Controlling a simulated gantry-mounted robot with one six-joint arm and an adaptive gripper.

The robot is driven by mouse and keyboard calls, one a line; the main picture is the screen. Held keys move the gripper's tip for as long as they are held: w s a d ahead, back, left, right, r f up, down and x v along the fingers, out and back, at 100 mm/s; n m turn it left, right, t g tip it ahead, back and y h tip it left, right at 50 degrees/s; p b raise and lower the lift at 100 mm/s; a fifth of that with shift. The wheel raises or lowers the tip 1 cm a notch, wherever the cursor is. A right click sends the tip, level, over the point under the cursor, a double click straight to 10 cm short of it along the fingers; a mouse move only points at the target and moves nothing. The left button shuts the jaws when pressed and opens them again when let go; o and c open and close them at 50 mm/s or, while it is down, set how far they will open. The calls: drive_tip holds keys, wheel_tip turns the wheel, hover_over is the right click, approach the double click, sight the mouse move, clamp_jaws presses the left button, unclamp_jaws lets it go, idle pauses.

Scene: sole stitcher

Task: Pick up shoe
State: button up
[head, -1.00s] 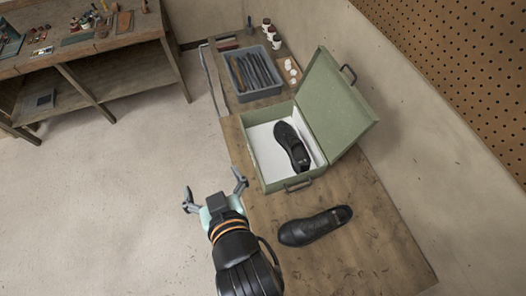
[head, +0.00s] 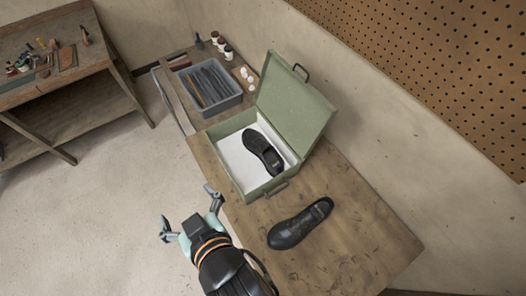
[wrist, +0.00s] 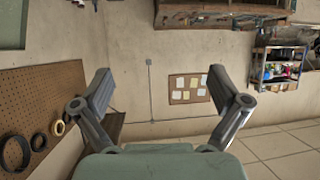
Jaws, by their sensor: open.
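One black shoe (head: 300,224) lies on the wooden table in the head view, near the table's front part. A second black shoe (head: 263,152) lies inside the open green box (head: 231,184). My gripper (head: 190,213) is open and empty, left of the loose shoe and past the table's left edge. In the wrist view, my gripper (wrist: 158,92) shows both fingers spread with nothing between them. No shoe shows in the wrist view, which faces the walls of the room.
The box lid (head: 296,98) stands open on the right. A grey bin (head: 208,86) of tools and several small jars stand at the table's far end. A perforated board (head: 450,70) hangs on the right wall. A workbench (head: 62,75) stands at left.

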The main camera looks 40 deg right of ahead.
drive_tip(key=shift+c, duration=0.3)
drive_tip(key=c, duration=1.1)
